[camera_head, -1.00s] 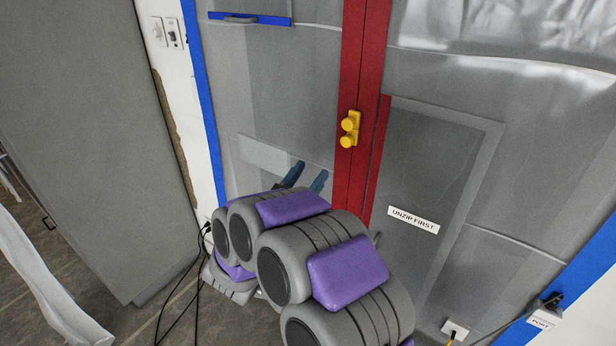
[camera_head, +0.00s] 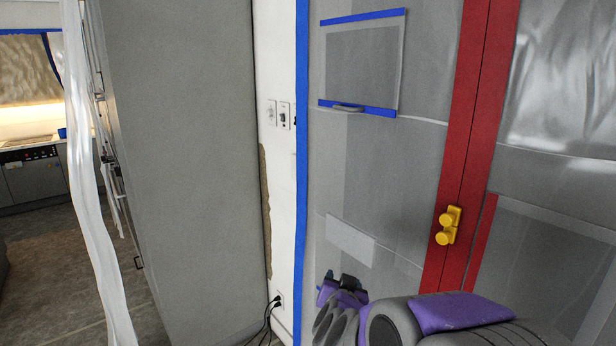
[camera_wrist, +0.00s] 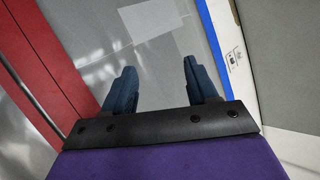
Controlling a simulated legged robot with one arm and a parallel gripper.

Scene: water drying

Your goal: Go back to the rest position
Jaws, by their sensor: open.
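My gripper (camera_wrist: 163,92) shows in the wrist view with its two dark blue fingers apart and nothing between them. It faces the grey plastic sheeting (camera_wrist: 105,45) of the barrier. In the head view my gripper (camera_head: 338,277) is low in the middle, small and partly hidden by my arm. A pale rectangular patch (camera_head: 350,240) on the sheeting is just above it. The red zip strip (camera_head: 462,170) with a yellow double-knobbed pull (camera_head: 447,226) is to the right of the gripper, apart from it.
A tall grey cabinet (camera_head: 185,150) stands to the left of a white wall strip with switches (camera_head: 285,115). Black cords (camera_head: 268,318) hang from an outlet low on the wall. A translucent sheet (camera_head: 88,190) hangs at far left, with open floor (camera_head: 50,265) beyond.

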